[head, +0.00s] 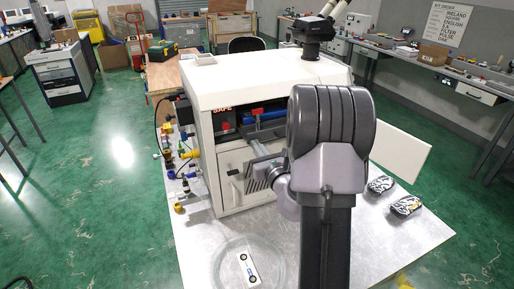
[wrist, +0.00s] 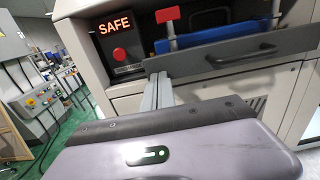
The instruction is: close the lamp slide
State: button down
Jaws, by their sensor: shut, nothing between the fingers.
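The white machine (head: 215,85) stands on the table. Its grey slide front (wrist: 225,55) with a dark bar handle (wrist: 240,57) crosses the upper right of the wrist view. A blue part (wrist: 205,37) shows behind and above that front, so the slide looks at least partly out; how far I cannot tell. My gripper (wrist: 158,82) is shut and empty. Its fingertips are at the left part of the slide front, left of the handle; I cannot tell whether they touch it. In the head view my arm hides part of the machine front.
A lit SAFE sign (wrist: 114,24) and a red button (wrist: 120,54) sit left of the slide. A red-topped lever (wrist: 168,17) stands behind the front. A vented door (head: 236,178) is below. Two patterned objects (head: 405,206) and a round clear dish (head: 272,242) are on the table.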

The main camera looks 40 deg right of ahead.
jog(key=p+x, duration=0.1)
jog(key=x, duration=0.3)
jog(key=shift+w, duration=0.2)
dwell(0.3)
